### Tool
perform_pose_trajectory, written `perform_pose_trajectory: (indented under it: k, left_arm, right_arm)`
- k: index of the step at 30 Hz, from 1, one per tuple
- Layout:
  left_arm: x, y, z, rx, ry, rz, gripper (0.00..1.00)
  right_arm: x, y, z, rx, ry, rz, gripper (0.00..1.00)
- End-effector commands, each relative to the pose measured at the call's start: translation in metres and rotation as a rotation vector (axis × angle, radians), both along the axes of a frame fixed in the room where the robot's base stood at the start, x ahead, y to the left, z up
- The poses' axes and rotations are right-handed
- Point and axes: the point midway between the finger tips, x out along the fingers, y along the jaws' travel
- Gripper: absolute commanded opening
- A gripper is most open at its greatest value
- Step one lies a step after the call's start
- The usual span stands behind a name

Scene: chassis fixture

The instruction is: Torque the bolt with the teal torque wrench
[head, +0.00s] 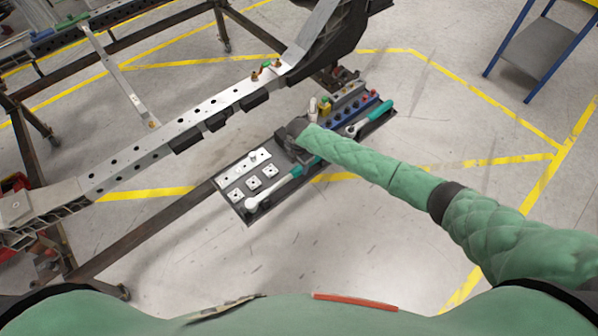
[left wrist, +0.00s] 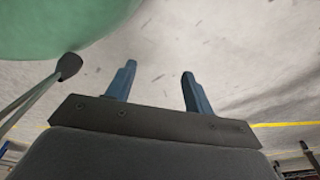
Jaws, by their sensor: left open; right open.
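Two teal-handled wrenches lie on a dark tool tray (head: 236,207) in the head view. One wrench (head: 273,190) lies along the near edge, its round light head toward the lower left. The other wrench (head: 371,119) lies at the tray's right end. I cannot tell which is the torque wrench. Small brass-coloured bolts with green and red bits (head: 265,68) sit on the chassis rail (head: 205,110). My right gripper (head: 293,137) is over the middle of the tray, open; its fingertips are hard to make out. My left gripper (left wrist: 157,82) is open and empty in the left wrist view, above bare floor.
Light square plates (head: 253,182) lie on the tray's left part, and blue sockets (head: 348,115) on its right part. The dark chassis stand (head: 130,245) runs beside the tray. A blue-framed cart (head: 540,48) stands at the upper right. The floor right of the tray is clear.

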Motion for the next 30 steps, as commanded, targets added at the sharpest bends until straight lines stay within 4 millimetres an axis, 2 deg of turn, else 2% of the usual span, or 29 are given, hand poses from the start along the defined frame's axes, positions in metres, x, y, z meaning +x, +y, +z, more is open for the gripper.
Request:
perform_pose_trajectory:
  k: [6,12,19,28,29,30]
  left_arm:
    - [0.022,-0.008,0.008,-0.005,-0.009,0.002,0.53]
    - [0.035,-0.016,0.022,-0.010,-0.002,0.006,0.53]
    - [0.040,-0.020,0.032,-0.013,0.008,0.010,0.53]
    - [0.041,-0.021,0.034,-0.013,0.009,0.011,0.53]
    - [0.041,-0.021,0.034,-0.013,0.009,0.011,0.53]
    - [0.041,-0.021,0.034,-0.013,0.009,0.011,0.53]
  right_arm:
    - [0.000,0.000,-0.022,-0.001,0.001,0.000,0.49]
    - [0.000,0.000,-0.037,-0.001,0.001,0.000,0.49]
    - [0.000,0.000,-0.044,0.000,0.000,0.000,0.49]
    - [0.000,0.000,-0.044,0.000,0.000,0.000,0.49]
    - [0.000,0.000,-0.044,0.000,0.000,0.000,0.47]
    - [0.000,0.000,-0.044,0.000,0.000,0.000,0.39]
